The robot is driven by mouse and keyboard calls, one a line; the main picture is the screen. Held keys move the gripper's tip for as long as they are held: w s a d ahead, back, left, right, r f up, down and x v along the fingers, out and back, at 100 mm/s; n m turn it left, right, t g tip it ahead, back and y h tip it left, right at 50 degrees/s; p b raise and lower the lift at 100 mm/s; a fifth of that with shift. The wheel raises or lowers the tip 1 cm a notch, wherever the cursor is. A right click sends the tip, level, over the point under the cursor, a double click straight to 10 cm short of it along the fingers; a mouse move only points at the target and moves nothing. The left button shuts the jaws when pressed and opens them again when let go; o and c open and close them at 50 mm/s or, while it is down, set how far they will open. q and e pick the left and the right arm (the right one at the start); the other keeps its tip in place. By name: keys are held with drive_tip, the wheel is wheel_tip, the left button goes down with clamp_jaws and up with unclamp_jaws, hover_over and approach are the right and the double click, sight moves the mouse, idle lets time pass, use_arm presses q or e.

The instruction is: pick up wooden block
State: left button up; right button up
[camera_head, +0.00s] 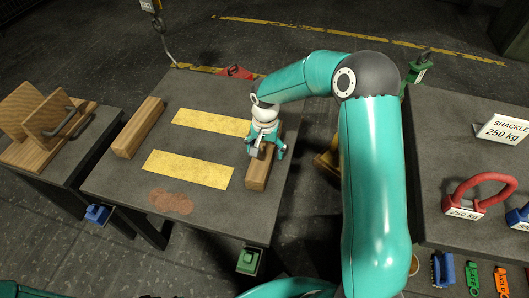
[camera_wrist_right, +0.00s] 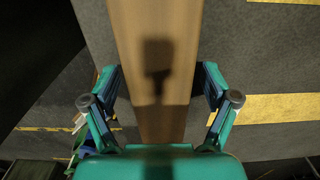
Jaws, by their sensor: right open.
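A long wooden block (camera_head: 258,176) lies on the right side of the middle dark table (camera_head: 110,182). My right gripper (camera_head: 266,153) is above this block, pointing down, and hides part of it. In the right wrist view the block (camera_wrist_right: 150,25) runs up the middle. The open fingers of my right gripper (camera_wrist_right: 161,82) stand one on each side of it, with visible gaps. I cannot tell how far the fingertips are above the table. A second wooden block (camera_head: 138,127) lies along the table's left side. My left gripper is not in view.
Two yellow strips (camera_head: 188,169) mark the tabletop between the blocks. A left table holds a wooden piece with a dark handle (camera_head: 62,118). A right table carries a red shackle (camera_head: 478,192) and a sign (camera_head: 503,129). A hook (camera_head: 170,58) hangs behind the middle table.

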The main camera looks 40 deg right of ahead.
drive_tip(key=c, duration=1.5)
drive_tip(key=shift+r, duration=0.1)
drive_tip(key=shift+c, duration=0.7)
